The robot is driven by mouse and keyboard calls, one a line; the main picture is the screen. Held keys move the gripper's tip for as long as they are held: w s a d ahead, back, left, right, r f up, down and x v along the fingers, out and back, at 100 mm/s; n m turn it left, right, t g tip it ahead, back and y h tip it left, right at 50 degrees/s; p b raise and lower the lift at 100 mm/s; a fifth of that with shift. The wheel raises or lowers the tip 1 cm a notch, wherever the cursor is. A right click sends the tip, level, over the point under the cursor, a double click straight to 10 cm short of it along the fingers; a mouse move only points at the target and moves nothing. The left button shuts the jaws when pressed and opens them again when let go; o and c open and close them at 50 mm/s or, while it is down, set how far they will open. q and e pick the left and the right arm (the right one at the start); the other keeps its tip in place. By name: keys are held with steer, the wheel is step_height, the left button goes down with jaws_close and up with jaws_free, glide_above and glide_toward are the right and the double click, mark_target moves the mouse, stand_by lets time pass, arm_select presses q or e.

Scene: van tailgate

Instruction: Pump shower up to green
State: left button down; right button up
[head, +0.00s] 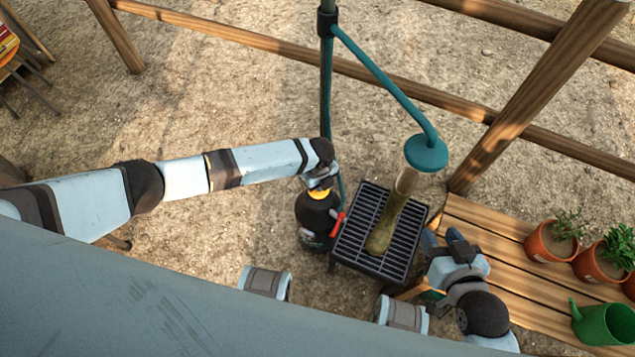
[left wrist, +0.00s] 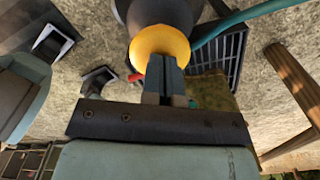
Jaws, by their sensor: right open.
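The pump shower has a black tank (head: 314,222) with a yellow top (head: 319,195) and a red part on its side. It stands upright beside a black slatted stand. My left gripper (head: 321,182) points down at the yellow top. In the left wrist view its fingers (left wrist: 166,78) are together, with their tips at the yellow top (left wrist: 160,42); whether they touch is unclear. No gauge or green mark can be made out. A teal pole (head: 326,85) carries a teal shower head (head: 426,154). My right gripper (head: 445,243) is open and empty, right of the stand.
A wooden bench (head: 508,258) at the right holds several potted plants (head: 552,241) and a green watering can (head: 603,323). Wooden rails (head: 240,42) run behind. Sandy ground left of the tank is clear.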

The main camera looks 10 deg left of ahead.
arm_select(q)
steer(key=shift+f, duration=0.5)
steer(key=shift+r+p, duration=2.7)
steer(key=shift+r, duration=0.4)
step_height(320, 180, up, 6)
steer(key=p, duration=0.5)
